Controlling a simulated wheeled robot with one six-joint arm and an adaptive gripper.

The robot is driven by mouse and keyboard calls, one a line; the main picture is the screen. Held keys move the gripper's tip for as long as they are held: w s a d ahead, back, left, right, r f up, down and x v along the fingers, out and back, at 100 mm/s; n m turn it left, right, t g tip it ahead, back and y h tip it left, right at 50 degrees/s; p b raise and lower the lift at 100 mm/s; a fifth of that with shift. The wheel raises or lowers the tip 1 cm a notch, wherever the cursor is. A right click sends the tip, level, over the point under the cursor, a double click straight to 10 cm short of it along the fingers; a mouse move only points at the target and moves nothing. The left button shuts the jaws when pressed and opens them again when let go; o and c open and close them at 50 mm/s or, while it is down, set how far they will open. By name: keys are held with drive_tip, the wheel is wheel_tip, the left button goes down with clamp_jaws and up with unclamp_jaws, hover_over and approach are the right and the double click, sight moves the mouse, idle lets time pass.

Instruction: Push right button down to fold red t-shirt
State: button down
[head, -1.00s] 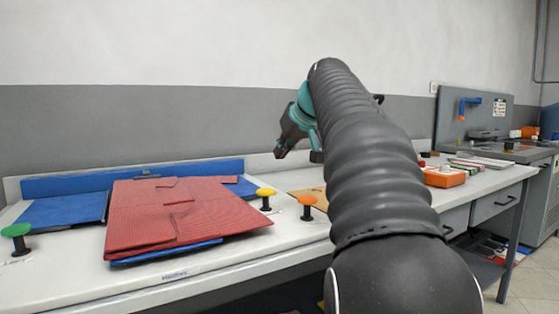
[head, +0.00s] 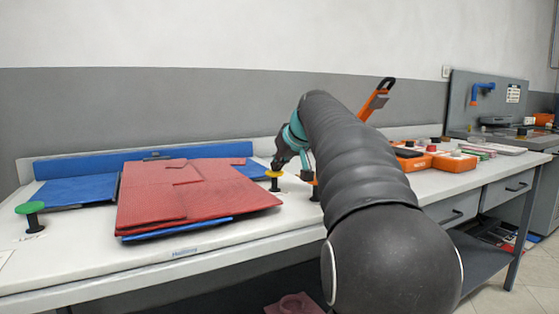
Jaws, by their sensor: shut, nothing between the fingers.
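The red t-shirt (head: 175,205) lies spread on the blue folding board (head: 75,190), with overlapping flaps at its top. A green button (head: 29,208) on a black stem stands left of the board. A yellow button (head: 274,174) stands just right of the shirt, and an orange button (head: 313,182) farther right is mostly hidden by my arm. My gripper (head: 277,166) points down and is shut and empty. Its tips appear at or just above the yellow button's top; I cannot tell whether they touch it.
Orange boxes (head: 455,163) with small items stand on the white table (head: 150,262) to the right. An orange-handled tool (head: 378,98) rises behind my arm. A grey workstation (head: 490,95) stands at the far right. The table's front strip is clear.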

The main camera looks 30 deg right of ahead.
sight(273, 189)
drive_tip(key=shift+f, duration=0.1)
drive_tip(key=shift+f+b, duration=1.75)
drive_tip(key=shift+f, duration=0.8)
drive_tip(key=shift+r+p, duration=0.5)
drive_tip(key=shift+r, duration=0.1)
wheel_tip(273, 189, up, 5)
drive_tip(key=p, duration=0.3)
drive_tip(key=shift+s+f, duration=0.15)
drive_tip(key=v, duration=0.9)
drive_tip(key=shift+s, duration=0.4)
